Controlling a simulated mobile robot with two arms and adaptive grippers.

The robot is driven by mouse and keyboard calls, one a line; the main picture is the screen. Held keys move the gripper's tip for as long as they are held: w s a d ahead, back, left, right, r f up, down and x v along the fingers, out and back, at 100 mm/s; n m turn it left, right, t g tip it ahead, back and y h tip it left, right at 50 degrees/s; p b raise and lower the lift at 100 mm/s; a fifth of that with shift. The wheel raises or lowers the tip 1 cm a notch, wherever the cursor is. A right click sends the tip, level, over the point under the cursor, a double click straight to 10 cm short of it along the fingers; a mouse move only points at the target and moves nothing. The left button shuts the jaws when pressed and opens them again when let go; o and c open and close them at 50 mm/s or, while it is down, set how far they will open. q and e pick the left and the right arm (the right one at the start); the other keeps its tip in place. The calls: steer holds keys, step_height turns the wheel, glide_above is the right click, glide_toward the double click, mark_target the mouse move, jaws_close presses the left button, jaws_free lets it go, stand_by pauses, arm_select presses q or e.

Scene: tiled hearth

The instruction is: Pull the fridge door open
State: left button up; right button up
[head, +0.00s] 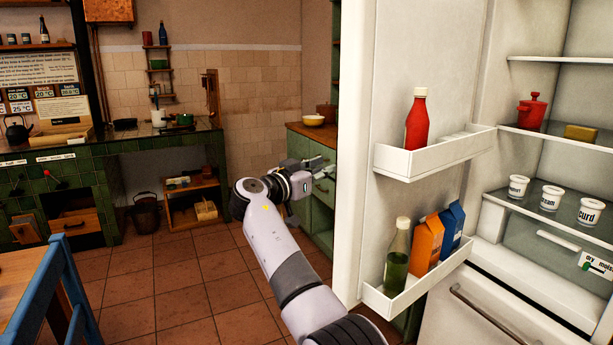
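The white fridge door (353,150) stands wide open, and its inner side with two racks faces me. The open fridge interior (540,90) shows at the right. My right gripper (326,173) is just left of the door's free edge, on the outer side, with its fingers pointing at the door. Its fingertips are close to the edge; I cannot tell whether they touch it or how far apart they are. The door's outer face and any handle on it are hidden. My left gripper is not in view.
The upper door rack (425,165) holds a red bottle (417,122); the lower rack holds a green bottle (397,258) and two cartons. Green drawers (318,205) stand behind my gripper. A blue chair (62,285) is at lower left. The tiled floor (175,285) between is clear.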

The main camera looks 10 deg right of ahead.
steer(key=v, duration=0.6)
steer(key=shift+c, duration=0.6)
